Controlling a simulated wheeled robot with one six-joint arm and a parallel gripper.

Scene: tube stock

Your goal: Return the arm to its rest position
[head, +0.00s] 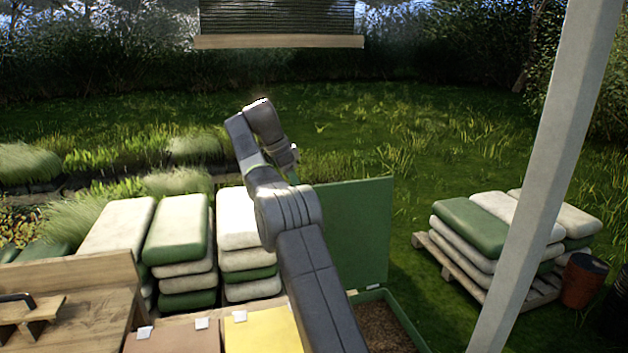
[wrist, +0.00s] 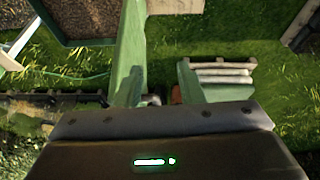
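My arm rises from the bottom middle of the head view, bends at its elbow and folds over near the top. My gripper (head: 287,165) is at the far end, small and partly hidden behind my own links, in front of the grass. It is in the air, apart from the bags and boxes. In the wrist view the dark gripper housing with a lit green-white strip fills the bottom. I see nothing held.
A green box (head: 393,312) with brown contents has its green lid (head: 358,230) raised, right of my arm. Stacked bags (head: 178,228) stand at left, beside a wooden bench (head: 85,275). More bags lie on a pallet (head: 455,268), behind a pale post (head: 548,170). Grass beyond is open.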

